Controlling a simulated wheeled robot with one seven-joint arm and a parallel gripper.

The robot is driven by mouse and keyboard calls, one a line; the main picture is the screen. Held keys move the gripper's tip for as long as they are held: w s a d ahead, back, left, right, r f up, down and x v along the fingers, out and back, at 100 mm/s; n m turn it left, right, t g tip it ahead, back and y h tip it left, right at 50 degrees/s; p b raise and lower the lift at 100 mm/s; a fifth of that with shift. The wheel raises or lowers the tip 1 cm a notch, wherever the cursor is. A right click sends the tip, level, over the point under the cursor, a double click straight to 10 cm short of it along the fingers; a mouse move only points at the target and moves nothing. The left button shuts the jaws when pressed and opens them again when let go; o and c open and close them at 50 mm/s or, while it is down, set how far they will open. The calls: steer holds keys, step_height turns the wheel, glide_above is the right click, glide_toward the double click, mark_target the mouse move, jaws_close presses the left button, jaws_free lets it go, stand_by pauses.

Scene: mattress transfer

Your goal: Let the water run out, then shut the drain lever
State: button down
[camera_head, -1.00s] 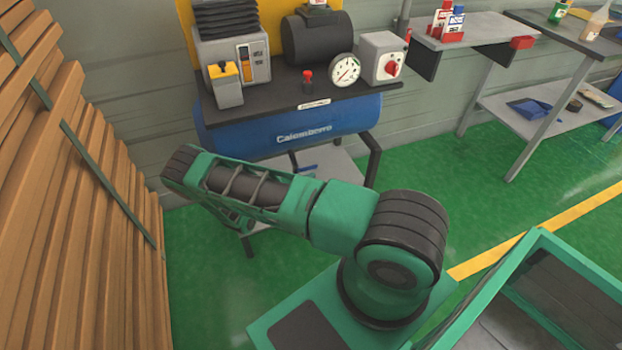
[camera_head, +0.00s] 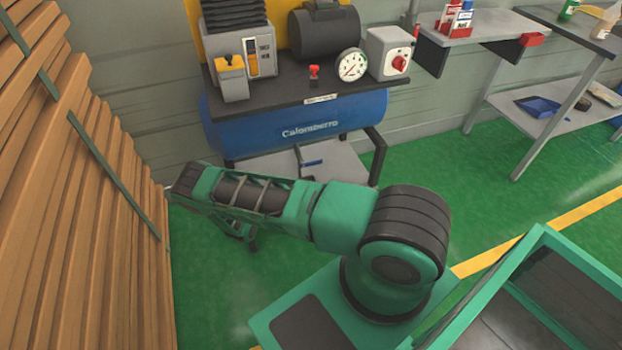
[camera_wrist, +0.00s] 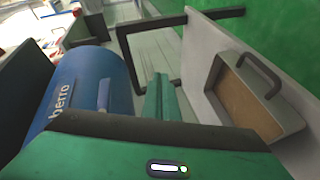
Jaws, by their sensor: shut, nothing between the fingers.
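The blue compressor tank (camera_head: 290,128) stands against the wall, and its end also shows in the wrist view (camera_wrist: 80,75). A small blue bar (camera_head: 312,162), perhaps the drain lever, shows below the tank. In the wrist view a blue bar (camera_wrist: 103,95) shows by the tank's side. A grey tray with a handle and brownish inside (camera_wrist: 245,100) lies on the pale shelf, right of the gripper. My gripper (camera_wrist: 160,92) is shut and empty, between the tank and the tray. In the head view my arm mostly hides it. I cannot make out any running water.
Stacked wooden boards (camera_head: 75,200) rise close on the left. The dark stand legs (camera_head: 378,158) frame the space under the tank. A workbench (camera_head: 545,100) stands right. Green floor (camera_head: 440,170) is clear between.

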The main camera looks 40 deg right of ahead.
steer(key=a+f, duration=0.3)
steer(key=a, duration=0.3)
steer(key=shift+s, duration=0.45)
